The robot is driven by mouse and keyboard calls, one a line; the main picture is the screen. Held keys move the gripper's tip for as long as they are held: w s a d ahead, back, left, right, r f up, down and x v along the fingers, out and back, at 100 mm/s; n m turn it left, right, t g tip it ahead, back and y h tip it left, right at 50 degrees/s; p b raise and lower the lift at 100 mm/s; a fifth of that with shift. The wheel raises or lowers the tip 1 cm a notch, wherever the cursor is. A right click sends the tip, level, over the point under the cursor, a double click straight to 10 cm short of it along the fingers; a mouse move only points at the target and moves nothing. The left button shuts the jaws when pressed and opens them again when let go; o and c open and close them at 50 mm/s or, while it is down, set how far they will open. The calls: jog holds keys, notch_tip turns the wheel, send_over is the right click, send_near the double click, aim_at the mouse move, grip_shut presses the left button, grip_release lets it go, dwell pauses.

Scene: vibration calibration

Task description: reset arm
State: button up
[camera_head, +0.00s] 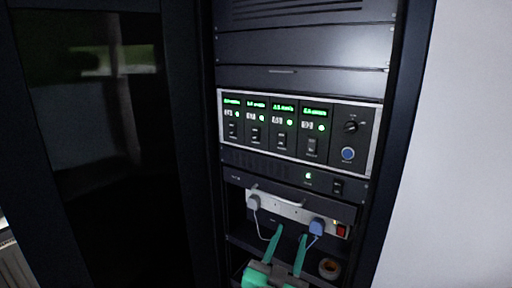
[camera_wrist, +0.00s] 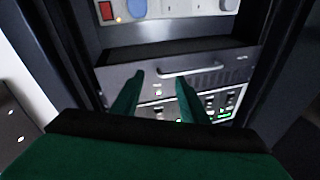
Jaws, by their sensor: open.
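My gripper (camera_head: 288,245) shows at the bottom of the head view as two green fingers, spread apart with nothing between them. It is in front of the lower part of the rack, below the power strip (camera_head: 288,211). In the wrist view my gripper (camera_wrist: 158,84) is also open and empty, with the rack panels beyond its fingertips. The rest of my arm is mostly out of view.
A dark rack cabinet (camera_head: 204,200) holds a control panel (camera_head: 262,137) with green displays, switches and a blue knob. A tape roll (camera_head: 329,268) lies on the shelf below.

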jog(key=s+a+f+n+y, duration=0.2)
jog(key=s+f+n+y, duration=0.15)
jog(key=s+f, duration=0.65)
jog(key=s+a+f+n+y, duration=0.25)
jog(key=s+f+n, duration=0.2)
jog(key=f, duration=0.95)
jog(key=s+a+f+g, duration=0.1)
jog(key=s+f, duration=0.1)
jog(key=s, duration=0.7)
jog(key=s+a+f+g+y, duration=0.1)
jog(key=s+f, duration=0.2)
jog(key=s, duration=0.5)
jog(key=s+a+f+m+g, duration=0.1)
jog(key=s+f, duration=0.1)
jog(key=s, duration=0.7)
jog(key=shift+s+a+f, duration=0.2)
jog(key=shift+s+a, duration=0.15)
